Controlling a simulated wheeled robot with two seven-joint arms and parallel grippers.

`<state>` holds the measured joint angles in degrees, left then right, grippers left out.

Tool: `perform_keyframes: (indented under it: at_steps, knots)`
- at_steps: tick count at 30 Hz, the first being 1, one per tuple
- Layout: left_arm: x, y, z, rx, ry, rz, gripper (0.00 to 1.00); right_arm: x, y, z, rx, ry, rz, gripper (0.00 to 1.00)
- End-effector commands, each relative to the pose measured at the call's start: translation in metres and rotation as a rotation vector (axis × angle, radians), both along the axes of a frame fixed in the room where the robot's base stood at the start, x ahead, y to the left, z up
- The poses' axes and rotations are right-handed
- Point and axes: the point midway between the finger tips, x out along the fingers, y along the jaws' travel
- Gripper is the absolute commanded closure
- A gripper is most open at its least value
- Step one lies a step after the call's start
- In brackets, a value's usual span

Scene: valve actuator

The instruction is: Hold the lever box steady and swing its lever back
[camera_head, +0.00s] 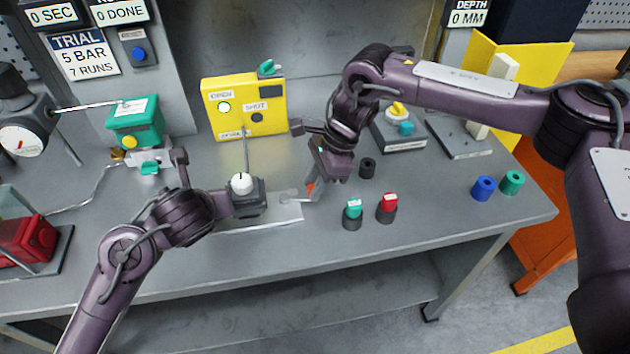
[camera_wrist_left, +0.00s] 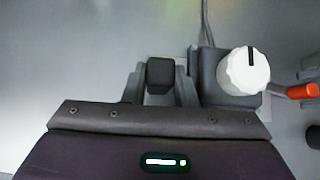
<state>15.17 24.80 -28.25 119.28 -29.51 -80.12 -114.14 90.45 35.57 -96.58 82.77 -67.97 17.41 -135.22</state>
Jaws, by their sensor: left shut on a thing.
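The lever box (camera_head: 247,198) is a dark grey block with a white knob (camera_head: 241,183) on top, at the front middle of the bench. It shows at the right in the left wrist view (camera_wrist_left: 208,85). My left gripper (camera_head: 228,203) reaches it from the left and is shut on a dark block (camera_wrist_left: 160,72) at its side. An orange lever tip (camera_wrist_left: 302,91) sticks out to the right of the box; orange also shows by my right gripper (camera_head: 314,190). My right gripper points down there; its fingers overlap the lever end, and I cannot tell whether they are closed on it.
A pale plate (camera_head: 268,219) lies in front of the box. A yellow panel (camera_head: 244,108) stands behind it. Green-topped (camera_head: 353,210) and red-topped (camera_head: 388,204) knobs stand right of my right gripper. A green valve unit (camera_head: 135,122) is at the back left.

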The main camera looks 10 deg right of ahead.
Motion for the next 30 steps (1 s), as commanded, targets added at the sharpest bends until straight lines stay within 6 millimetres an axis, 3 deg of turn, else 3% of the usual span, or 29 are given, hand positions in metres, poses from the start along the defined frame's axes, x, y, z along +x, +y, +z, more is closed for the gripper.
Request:
perform_keyframes:
  at_steps: [1,6,20,30]
  knots:
    - [-0.001,0.001,-0.005,0.006,0.009,0.001,1.00,0.000,0.000,0.000,0.000,0.000,0.000,0.80]
    - [-0.001,0.001,-0.005,0.006,0.009,0.001,1.00,0.000,0.000,0.000,0.000,-0.001,0.000,1.00]
    - [-0.001,0.001,-0.004,0.006,0.009,0.001,1.00,-0.003,0.001,0.000,0.001,-0.001,-0.039,1.00]
    - [-0.001,0.001,-0.004,0.005,0.008,0.001,1.00,-0.018,0.006,-0.001,0.004,0.001,-0.261,1.00]
